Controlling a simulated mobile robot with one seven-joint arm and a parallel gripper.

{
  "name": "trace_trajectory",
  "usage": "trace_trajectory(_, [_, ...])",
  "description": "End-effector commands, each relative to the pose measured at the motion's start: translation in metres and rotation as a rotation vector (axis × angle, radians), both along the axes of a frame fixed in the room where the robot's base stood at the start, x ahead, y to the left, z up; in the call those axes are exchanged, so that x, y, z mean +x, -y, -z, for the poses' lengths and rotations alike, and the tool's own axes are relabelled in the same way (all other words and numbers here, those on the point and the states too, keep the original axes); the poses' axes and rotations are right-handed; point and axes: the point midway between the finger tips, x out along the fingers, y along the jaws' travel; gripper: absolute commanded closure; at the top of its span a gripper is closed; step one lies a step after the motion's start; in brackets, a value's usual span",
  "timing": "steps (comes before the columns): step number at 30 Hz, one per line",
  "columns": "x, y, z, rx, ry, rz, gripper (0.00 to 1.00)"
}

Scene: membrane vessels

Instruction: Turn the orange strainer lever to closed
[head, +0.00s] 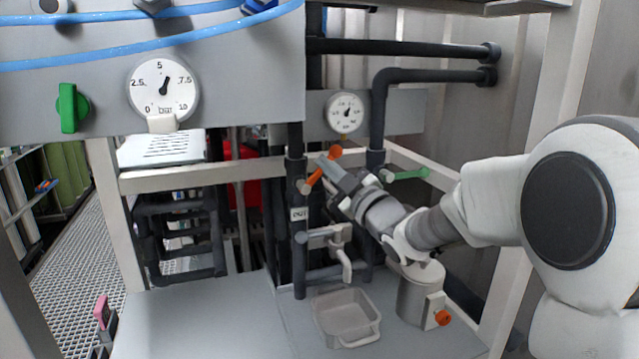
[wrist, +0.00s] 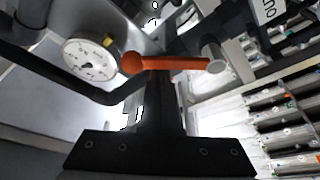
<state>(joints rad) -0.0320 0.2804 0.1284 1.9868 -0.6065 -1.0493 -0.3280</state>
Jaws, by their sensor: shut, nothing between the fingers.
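The orange lever (head: 316,176) slants beside the dark upright pipe in the head view, from a round knob at its upper right to a pale grey cylindrical end at its lower left. In the wrist view the lever (wrist: 178,63) lies nearly level across the picture, just beyond my fingers. My gripper (head: 328,168) reaches in from the right with its tips at the lever. It is shut with nothing between its fingers. In the wrist view its dark fingers (wrist: 163,95) end at the lever's lower edge. I cannot tell whether they touch it.
A dial gauge (head: 345,113) sits above the lever, and a green lever (head: 408,173) to its right. Dark pipes (head: 377,120) run close by. Below are a grey tray (head: 345,312) and an orange knob (head: 443,318). A larger gauge (head: 163,91) is at upper left.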

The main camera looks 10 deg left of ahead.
Motion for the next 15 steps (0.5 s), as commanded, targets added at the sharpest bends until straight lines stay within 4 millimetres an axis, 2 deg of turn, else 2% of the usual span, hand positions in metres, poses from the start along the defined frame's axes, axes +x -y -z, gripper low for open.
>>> trace_trajectory(1, [0.001,0.004,0.010,0.040,-0.019,0.003,1.00])
trace_trajectory(15, [0.009,0.019,0.029,0.429,-0.207,0.001,1.00])
